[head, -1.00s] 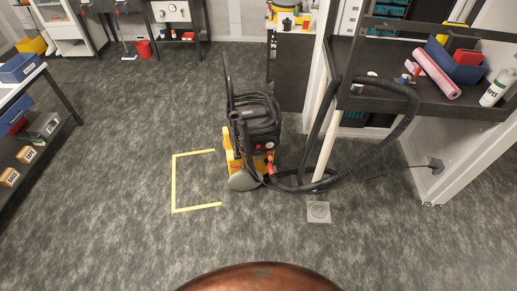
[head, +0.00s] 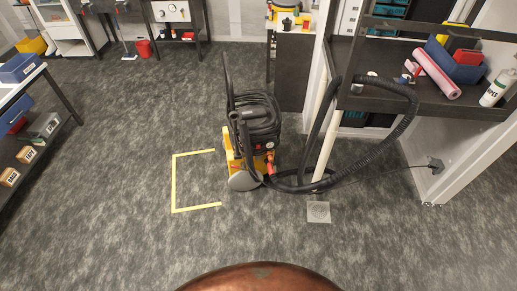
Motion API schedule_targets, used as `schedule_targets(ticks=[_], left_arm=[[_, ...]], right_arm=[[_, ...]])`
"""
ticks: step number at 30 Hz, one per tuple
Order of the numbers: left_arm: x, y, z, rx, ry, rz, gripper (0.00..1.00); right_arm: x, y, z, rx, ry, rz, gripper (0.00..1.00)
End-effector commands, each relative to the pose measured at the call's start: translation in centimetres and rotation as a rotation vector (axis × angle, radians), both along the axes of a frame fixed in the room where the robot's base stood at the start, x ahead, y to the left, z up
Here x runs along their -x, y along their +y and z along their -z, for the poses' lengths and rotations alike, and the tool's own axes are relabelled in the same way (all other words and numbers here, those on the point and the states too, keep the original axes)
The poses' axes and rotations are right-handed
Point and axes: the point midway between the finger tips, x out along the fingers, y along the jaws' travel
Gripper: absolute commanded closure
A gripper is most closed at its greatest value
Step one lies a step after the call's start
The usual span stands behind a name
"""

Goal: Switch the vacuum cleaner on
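The vacuum cleaner (head: 257,122) stands upright on the grey floor near the middle of the head view. It has a black body, yellow parts low on its left side and red parts low at the front. Its black hose (head: 405,118) loops to the right and up past the bench post. I cannot make out the state of its switch. A thin cable runs right to a socket (head: 436,166) on the white panel. Neither of my grippers is in view.
Yellow tape (head: 174,185) marks a bracket on the floor left of the vacuum. A floor drain (head: 318,212) lies in front, right of it. A dark bench (head: 430,98) with bottles and a pink roll stands at right, shelving (head: 50,97) at left. The floor between is clear.

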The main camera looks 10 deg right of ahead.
Motion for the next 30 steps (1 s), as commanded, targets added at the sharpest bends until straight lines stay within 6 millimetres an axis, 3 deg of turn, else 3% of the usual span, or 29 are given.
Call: schedule_targets(ticks=[17, 30], left_arm=[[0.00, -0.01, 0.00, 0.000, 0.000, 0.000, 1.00], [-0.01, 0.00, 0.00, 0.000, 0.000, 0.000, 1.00]], right_arm=[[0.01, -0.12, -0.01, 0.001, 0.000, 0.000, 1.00], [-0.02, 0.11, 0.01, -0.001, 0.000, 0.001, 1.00]])
